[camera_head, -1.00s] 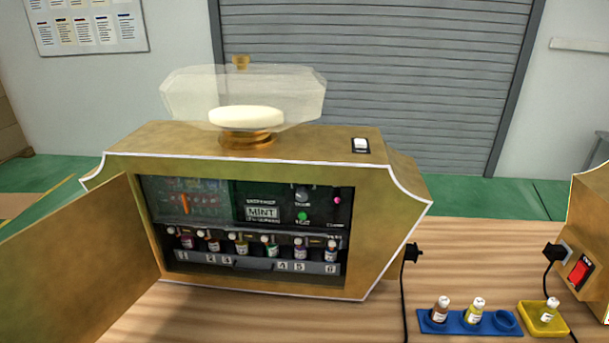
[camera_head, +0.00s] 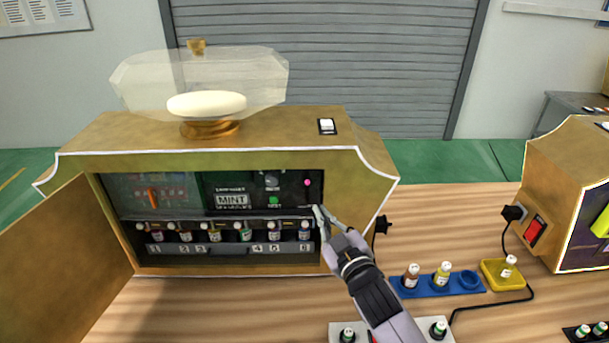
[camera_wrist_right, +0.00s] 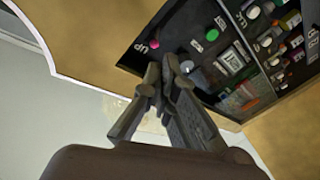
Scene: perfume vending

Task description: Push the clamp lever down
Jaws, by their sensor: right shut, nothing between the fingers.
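The gold machine (camera_head: 215,157) stands open on the wooden table, with a dark panel inside. A small pink knob (camera_head: 307,182) sits at the panel's upper right; it looks like the clamp lever's end, but its shaft is not clear. The knob also shows in the wrist view (camera_wrist_right: 212,35), near the letters "UP". My right gripper (camera_head: 319,210) is shut and empty, at the right edge of the opening, slightly below and right of the knob. In the wrist view, its fingertips (camera_wrist_right: 168,66) are together and appear apart from the knob. My left gripper is not in view.
Several small bottles (camera_head: 244,232) stand in a numbered row below the panel. The open door (camera_head: 65,240) is at left. A blue holder (camera_head: 405,292) and a yellow tray (camera_head: 492,283) lie right of my arm. A second gold machine (camera_head: 570,150) stands farther right.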

